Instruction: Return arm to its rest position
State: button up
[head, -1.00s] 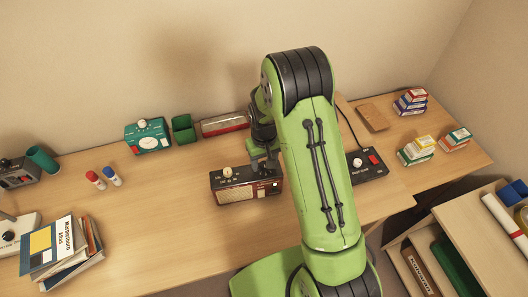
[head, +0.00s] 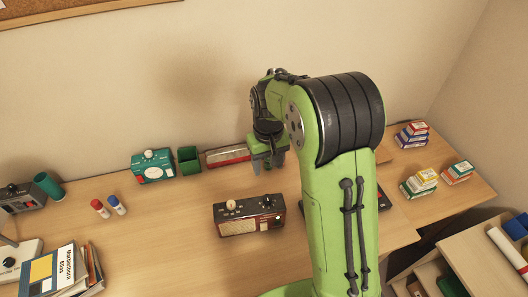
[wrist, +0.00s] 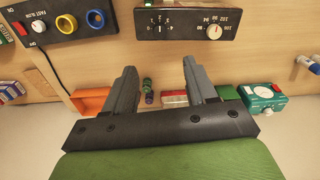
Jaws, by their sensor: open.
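My green arm rises over the right half of the desk in the head view. My gripper (head: 267,163) hangs above the desk behind the brown radio (head: 249,216), its fingers pointing down. In the wrist view my gripper (wrist: 160,85) has its two grey fingers spread wide with nothing between them. The radio also shows at the top of the wrist view (wrist: 185,24), apart from the fingers. Part of the desk on the right is hidden by my arm.
A shelf unit stands at the lower right. The desk's middle left is clear.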

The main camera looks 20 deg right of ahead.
jog(key=s+r+t, duration=0.2)
jog(key=s+r, duration=0.2)
jog(key=s, duration=0.3)
jog(key=s+r+t, duration=0.1)
jog(key=s+r, duration=0.3)
jog(key=s, duration=0.4)
jog(key=s+r+m+t, duration=0.1)
jog(key=s+r+t, duration=0.1)
jog(key=s+r, duration=0.3)
jog(key=s, duration=0.3)
jog(key=shift+d+t, duration=0.15)
jog(key=shift+t, duration=0.15)
